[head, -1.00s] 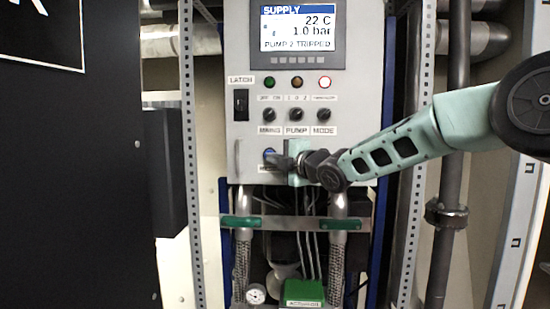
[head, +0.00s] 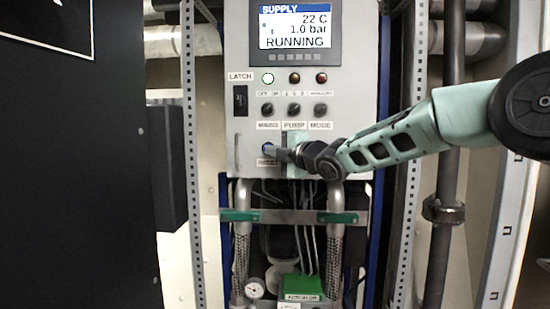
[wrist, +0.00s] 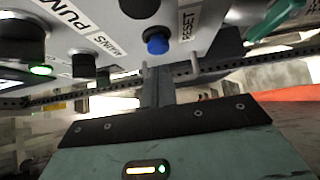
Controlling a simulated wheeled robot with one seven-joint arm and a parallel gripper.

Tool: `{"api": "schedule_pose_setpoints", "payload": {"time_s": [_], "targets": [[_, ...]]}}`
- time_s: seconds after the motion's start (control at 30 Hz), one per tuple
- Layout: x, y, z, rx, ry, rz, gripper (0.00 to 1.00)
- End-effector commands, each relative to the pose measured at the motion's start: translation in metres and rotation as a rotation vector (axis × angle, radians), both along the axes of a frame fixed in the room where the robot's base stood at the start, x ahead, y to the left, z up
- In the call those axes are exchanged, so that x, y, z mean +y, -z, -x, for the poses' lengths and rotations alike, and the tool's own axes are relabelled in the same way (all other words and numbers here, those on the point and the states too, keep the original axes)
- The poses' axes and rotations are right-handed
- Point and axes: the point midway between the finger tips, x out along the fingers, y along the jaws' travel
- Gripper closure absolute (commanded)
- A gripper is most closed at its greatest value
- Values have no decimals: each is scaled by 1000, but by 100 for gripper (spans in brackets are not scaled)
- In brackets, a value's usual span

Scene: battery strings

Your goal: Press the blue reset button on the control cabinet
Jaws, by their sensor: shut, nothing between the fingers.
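The grey control cabinet (head: 345,110) stands in the middle of the head view. Its blue reset button (head: 267,148) is low on the front, partly hidden by my fingertips; it also shows in the wrist view (wrist: 157,43) beside the RESET label. My gripper (head: 277,152) is shut and empty, its tips right at the button. In the wrist view the fingers (wrist: 157,72) point at the button; I cannot tell whether they touch it. The display (head: 296,27) reads RUNNING, 22 C and 1.0 bar.
Selector knobs (head: 293,110) sit in a row above the button, with a black latch switch (head: 240,100) to their left. A handle (head: 237,153) is at the cabinet's left edge. Pipes and a green actuator box (head: 303,288) are below. A dark panel (head: 70,170) fills the left.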

Motion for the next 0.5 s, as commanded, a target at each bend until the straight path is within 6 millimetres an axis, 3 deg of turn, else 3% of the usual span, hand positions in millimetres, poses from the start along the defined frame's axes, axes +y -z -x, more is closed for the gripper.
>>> {"api": "schedule_pose_setpoints", "payload": {"time_s": [0.03, 0.5], "targets": [[3, 4, 3, 1, -3, 1, 100], [-45, 5, 55, 2, -3, 3, 100]]}}
